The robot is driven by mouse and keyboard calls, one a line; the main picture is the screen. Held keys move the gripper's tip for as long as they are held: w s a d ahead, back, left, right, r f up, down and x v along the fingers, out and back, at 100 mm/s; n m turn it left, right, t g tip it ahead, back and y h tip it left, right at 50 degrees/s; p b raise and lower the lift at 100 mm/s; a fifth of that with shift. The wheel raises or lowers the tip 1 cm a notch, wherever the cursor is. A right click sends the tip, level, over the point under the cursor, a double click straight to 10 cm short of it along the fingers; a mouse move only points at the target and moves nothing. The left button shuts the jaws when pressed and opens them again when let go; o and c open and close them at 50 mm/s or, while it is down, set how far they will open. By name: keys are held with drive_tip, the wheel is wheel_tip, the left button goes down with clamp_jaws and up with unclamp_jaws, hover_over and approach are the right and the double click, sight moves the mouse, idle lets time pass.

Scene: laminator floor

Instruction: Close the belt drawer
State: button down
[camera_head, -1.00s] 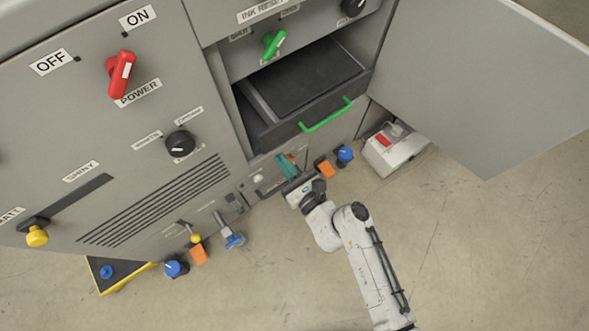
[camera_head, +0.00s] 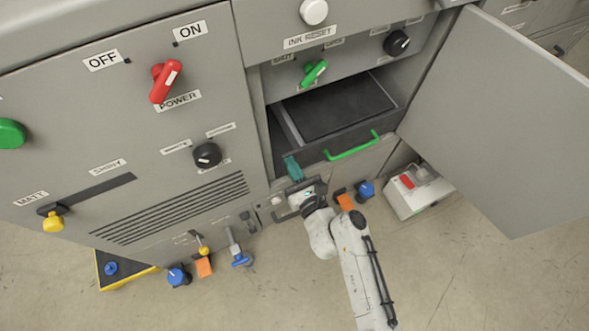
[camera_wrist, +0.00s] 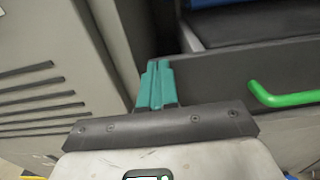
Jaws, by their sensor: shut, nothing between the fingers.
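The belt drawer (camera_head: 312,153) is a dark grey drawer with a green bar handle (camera_head: 351,146), pulled out of the grey machine below the green knob. In the wrist view the drawer front (camera_wrist: 225,84) fills the upper right, with the green handle (camera_wrist: 285,97) at the right edge. My gripper (camera_head: 292,167) has teal fingers pressed together and empty. It is at the left end of the drawer front, left of the handle. In the wrist view my gripper (camera_wrist: 155,70) points at the drawer's left corner; whether the tips touch it I cannot tell.
An open grey door (camera_head: 500,120) stands out to the right of the drawer. A grey box with a red switch (camera_head: 412,185) sits on the floor below it. Blue and orange controls (camera_head: 365,190) line the machine's lower edge.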

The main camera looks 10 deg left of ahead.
drive_tip(key=b+x, duration=0.3)
drive_tip(key=x, duration=0.5)
drive_tip(key=shift+w+r, duration=0.2)
